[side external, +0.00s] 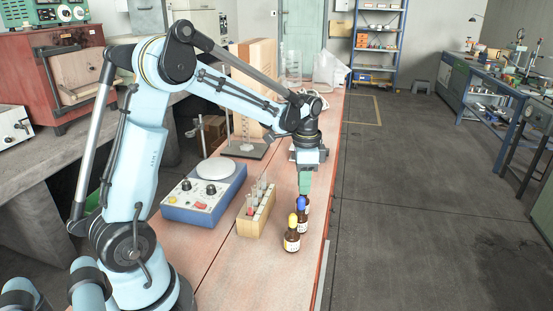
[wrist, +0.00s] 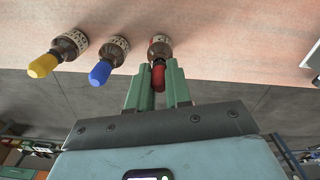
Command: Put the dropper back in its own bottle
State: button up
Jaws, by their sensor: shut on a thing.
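My gripper (side external: 305,183) has green fingers and points down over the row of brown dropper bottles near the bench's right edge. In the wrist view my gripper (wrist: 158,92) is shut on the red dropper (wrist: 158,76). The red dropper's bulb sits between the fingertips, right at the neck of the far brown bottle (wrist: 160,47); I cannot tell how deep its stem is. That bottle (side external: 307,204) is partly hidden in the side view. The blue dropper (wrist: 100,73) and the yellow dropper (wrist: 42,66) each sit in their own bottle beside it.
A wooden rack (side external: 255,216) with several test tubes stands left of the bottles. A blue and white stirrer (side external: 205,192) is further left. A tall wooden panel and glassware stand at the back. The bench edge lies close to the right of the bottles.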

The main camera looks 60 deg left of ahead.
jog(key=shift+f, duration=0.4)
jog(key=o, duration=1.1)
jog(key=shift+r, duration=3.5)
